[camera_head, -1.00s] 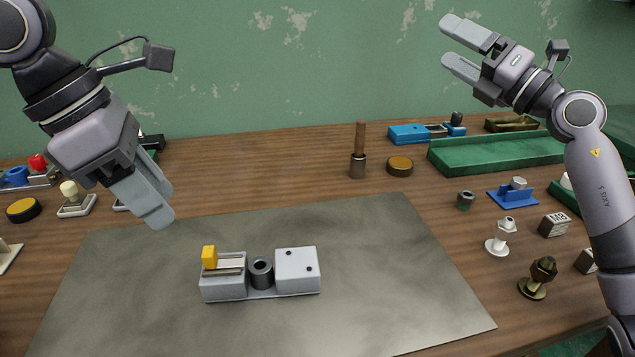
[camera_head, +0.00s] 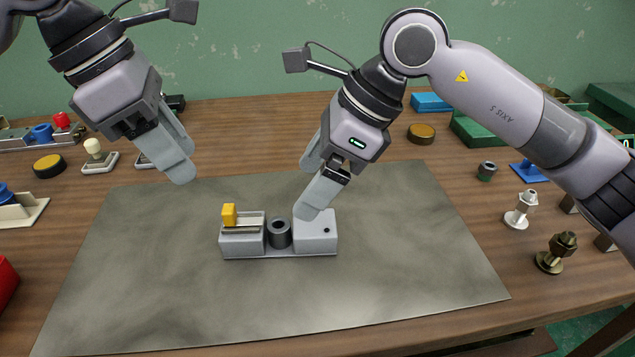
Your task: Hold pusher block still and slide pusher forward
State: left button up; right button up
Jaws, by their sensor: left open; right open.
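The pusher block (camera_head: 242,241) is a light grey block at the left end of a small fixture on the grey mat. The pusher is a pale slide with a yellow knob (camera_head: 229,215) on top of it. A dark grey ring (camera_head: 279,233) stands in the middle, and a second light grey block (camera_head: 316,236) sits at the right end. My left gripper (camera_head: 177,170) is open and empty, above and left of the pusher block. My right gripper (camera_head: 308,187) is open, just above the right block, and its finger hides part of that block's top.
The grey mat (camera_head: 400,270) is clear around the fixture. Bolts (camera_head: 556,252), a nut (camera_head: 486,171) and a green tray (camera_head: 475,134) lie to the right. A black-and-yellow disc (camera_head: 48,166) and small parts lie at the left. A red object (camera_head: 5,283) is at the left edge.

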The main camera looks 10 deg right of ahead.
aim_at(298, 223)
jog(key=shift+s+d+f+n+h, duration=0.1)
jog(key=shift+s+f+n+h, duration=0.4)
jog(key=shift+h, duration=0.2)
jog(key=shift+f, duration=0.3)
jog(key=x, duration=0.6)
jog(key=shift+f, duration=0.3)
grip_shut()
jog(key=c, duration=1)
grip_release()
jog(key=shift+c, duration=0.8)
